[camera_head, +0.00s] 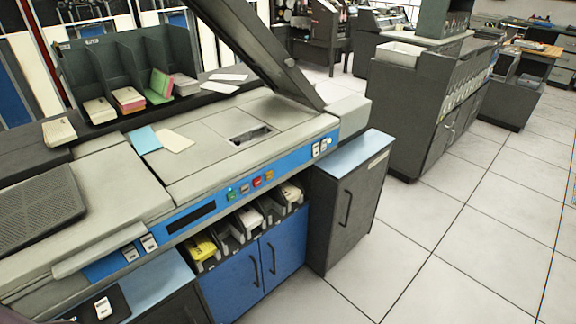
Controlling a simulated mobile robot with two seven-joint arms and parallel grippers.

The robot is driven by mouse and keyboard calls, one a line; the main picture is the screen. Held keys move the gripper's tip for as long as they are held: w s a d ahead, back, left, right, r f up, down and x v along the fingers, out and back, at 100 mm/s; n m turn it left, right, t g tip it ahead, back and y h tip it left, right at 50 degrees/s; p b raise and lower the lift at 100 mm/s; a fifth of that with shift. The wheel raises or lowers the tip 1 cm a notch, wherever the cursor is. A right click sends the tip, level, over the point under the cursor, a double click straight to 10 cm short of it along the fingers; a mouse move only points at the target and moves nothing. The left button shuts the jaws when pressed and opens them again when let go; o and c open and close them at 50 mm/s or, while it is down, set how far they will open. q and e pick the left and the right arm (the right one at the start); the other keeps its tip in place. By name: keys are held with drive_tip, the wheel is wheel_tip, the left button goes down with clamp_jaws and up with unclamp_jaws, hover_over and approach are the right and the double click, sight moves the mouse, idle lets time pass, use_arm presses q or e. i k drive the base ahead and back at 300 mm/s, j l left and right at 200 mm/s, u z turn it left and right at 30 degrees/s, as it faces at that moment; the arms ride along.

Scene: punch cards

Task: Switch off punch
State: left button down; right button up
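The punch (190,200) is a grey machine with a blue front panel, standing at the left and centre. Its panel has a dark display window (191,217) and a row of small coloured buttons. Neither of my grippers is in view.
A raised dark lid (250,45) leans over the machine. Card stacks (128,99) fill a dark rack behind, and loose cards (145,140) lie on top. A dark cabinet (345,205) adjoins at the right. Tiled floor (440,250) is clear at the lower right.

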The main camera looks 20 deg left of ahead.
sight(131, 253)
drive_tip(key=u, duration=1)
